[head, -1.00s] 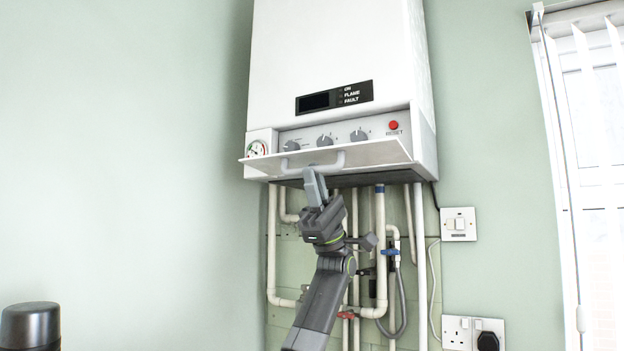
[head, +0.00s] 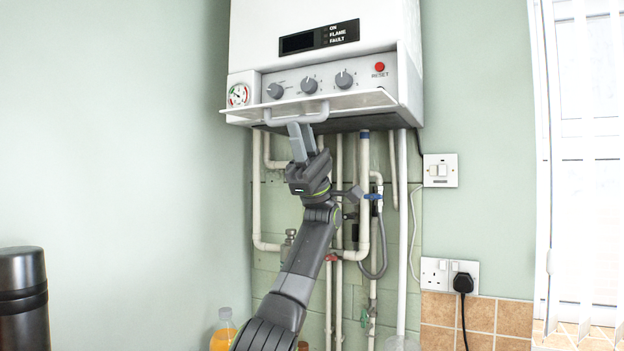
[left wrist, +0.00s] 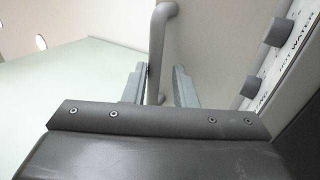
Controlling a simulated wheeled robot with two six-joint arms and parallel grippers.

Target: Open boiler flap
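The white boiler (head: 395,40) hangs on the wall in the head view. Its flap (head: 352,101) sticks out below the control panel, swung down, with the knobs uncovered. A pale bar handle (head: 297,115) is on the flap's outer side; it also shows in the left wrist view (left wrist: 156,45). My left gripper (head: 301,127) is just below the handle. In the left wrist view my left gripper (left wrist: 160,70) has its fingers apart, with the handle between them and close to the left finger; contact is unclear. My right gripper is out of view.
Pipes (head: 364,190) with valves run down the wall behind my left arm. A switch (head: 440,170) and a socket with a black plug (head: 462,282) are at right. A dark flask (head: 22,295) and an orange bottle (head: 223,330) stand low at left.

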